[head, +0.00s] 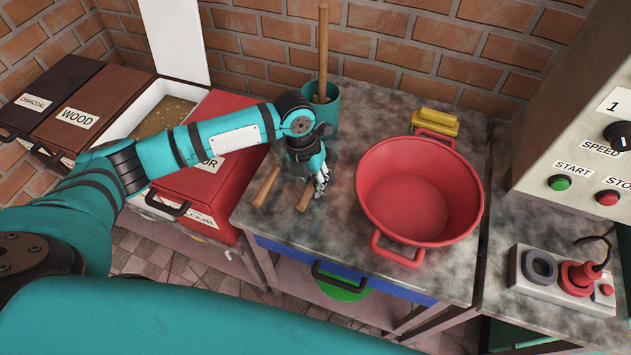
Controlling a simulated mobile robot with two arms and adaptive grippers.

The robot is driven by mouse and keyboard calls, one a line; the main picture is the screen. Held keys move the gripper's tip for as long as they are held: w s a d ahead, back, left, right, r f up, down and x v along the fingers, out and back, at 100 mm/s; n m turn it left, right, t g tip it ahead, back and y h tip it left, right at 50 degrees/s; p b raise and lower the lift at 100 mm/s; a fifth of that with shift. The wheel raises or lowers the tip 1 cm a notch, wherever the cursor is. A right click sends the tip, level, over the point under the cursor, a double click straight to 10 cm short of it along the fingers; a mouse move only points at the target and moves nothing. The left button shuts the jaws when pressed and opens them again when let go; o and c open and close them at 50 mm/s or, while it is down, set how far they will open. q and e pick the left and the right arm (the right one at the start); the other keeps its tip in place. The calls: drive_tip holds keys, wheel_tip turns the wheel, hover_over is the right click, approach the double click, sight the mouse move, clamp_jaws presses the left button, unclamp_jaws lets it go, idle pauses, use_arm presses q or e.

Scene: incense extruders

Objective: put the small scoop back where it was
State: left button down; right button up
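No small scoop shows clearly. Two short wooden handles, a left one (266,187) and a right one (306,193), point toward the front of the stone-topped table (345,228); my arm hides their far ends, so I cannot tell what they belong to. My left gripper (322,184) points down at the table, right beside the right handle. I cannot tell whether it touches that handle, or whether its fingers are open or shut. A teal cup (331,108) behind it holds an upright wooden stick (323,45). My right gripper is not in view.
A large red basin (420,190) stands right of my gripper, with a yellow object (435,122) behind it. Left are a red bin (232,112), an open white bin (160,112) and a WOOD bin (98,103). A control box (585,130) is at the right.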

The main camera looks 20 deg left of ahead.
use_arm(q)
drive_tip(key=c, duration=1.5)
unclamp_jaws()
drive_tip(key=shift+f, duration=0.1)
drive_tip(key=shift+f+b, duration=0.1)
drive_tip(key=shift+b, duration=0.35)
drive_tip(key=shift+w+a+r+b, duration=0.15)
drive_tip(key=shift+a+r+b, duration=0.25)
drive_tip(key=shift+r, duration=2.55)
drive_tip(key=shift+w+a+r+b, duration=0.1)
drive_tip(key=shift+a+r+b, duration=0.3)
drive_tip(key=shift+r, duration=2.5)
drive_tip(key=shift+w+a+r+b, duration=0.2)
drive_tip(key=shift+a+r, duration=0.25)
drive_tip(key=shift+r, duration=2.5)
